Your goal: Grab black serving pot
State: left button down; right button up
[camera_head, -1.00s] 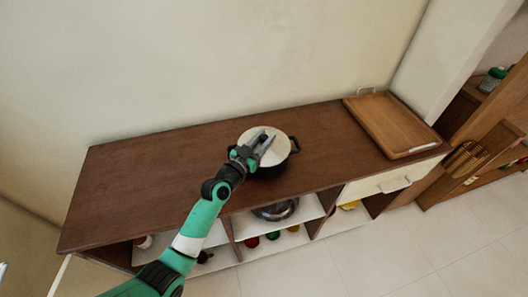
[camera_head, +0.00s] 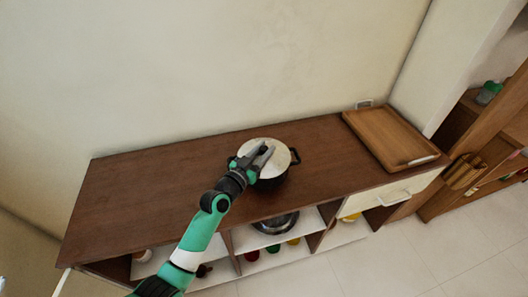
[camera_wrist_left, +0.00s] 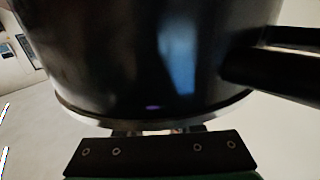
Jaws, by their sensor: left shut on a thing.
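The black serving pot (camera_head: 273,182) stands on the brown counter, with a pale lid (camera_head: 276,151) on it and dark side handles. My left gripper (camera_head: 261,154) reaches over the lid from the front left and is shut on the knob at the lid's middle, which the fingers mostly hide. In the left wrist view, the pot's dark wall (camera_wrist_left: 150,60) fills the upper part, with a handle at the right; the gripper's dark body (camera_wrist_left: 160,155) lies below the lid's edge. My right gripper is not in view.
The brown counter (camera_head: 130,200) is bare to the left of the pot. A wooden tray (camera_head: 390,138) lies at the right end. Shelves below hold a metal bowl (camera_head: 277,222) and several small items. A pale wall stands behind the counter.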

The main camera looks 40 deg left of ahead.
pick_arm(q)
jog(key=s+r+p, duration=0.1)
jog(key=r+p, duration=0.1)
jog(key=s+d+r+p, duration=0.1)
jog(key=r+p, duration=0.1)
jog(key=r, duration=0.1)
jog(key=s+d+r+p, duration=0.1)
jog(key=r+p, duration=0.1)
jog(key=r, duration=0.1)
jog(key=shift+s+d, duration=0.25)
jog(key=s+d+r+p, duration=0.3)
jog(key=s+d, duration=0.2)
jog(key=s, duration=0.3)
jog(key=shift+d+r, duration=0.3)
jog(key=shift+r, duration=0.1)
